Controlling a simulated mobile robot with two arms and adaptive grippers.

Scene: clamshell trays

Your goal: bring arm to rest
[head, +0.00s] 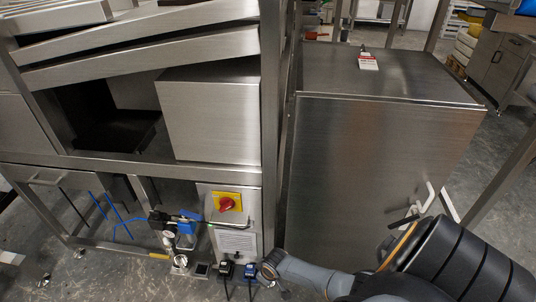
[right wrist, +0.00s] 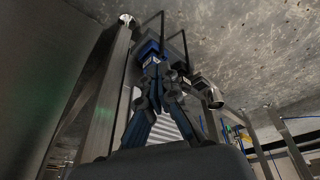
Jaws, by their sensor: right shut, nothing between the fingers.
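My right gripper (right wrist: 153,68) shows in the right wrist view, with its dark, blue-edged fingers drawn together at the tips. I see nothing held between them. In the head view my right arm (head: 455,262) comes in from the lower right and reaches left along the bottom edge, in front of the steel cabinet. I cannot make out the right gripper's fingers in the head view. My left arm and gripper are in neither view.
A large steel cabinet (head: 385,140) stands just beyond my right arm. Left of it is a steel machine frame (head: 270,90) with a red switch on a yellow plate (head: 227,203). Blue-and-black fittings (head: 250,270) sit low near the arm's end. Concrete floor (head: 110,270) shows lower left.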

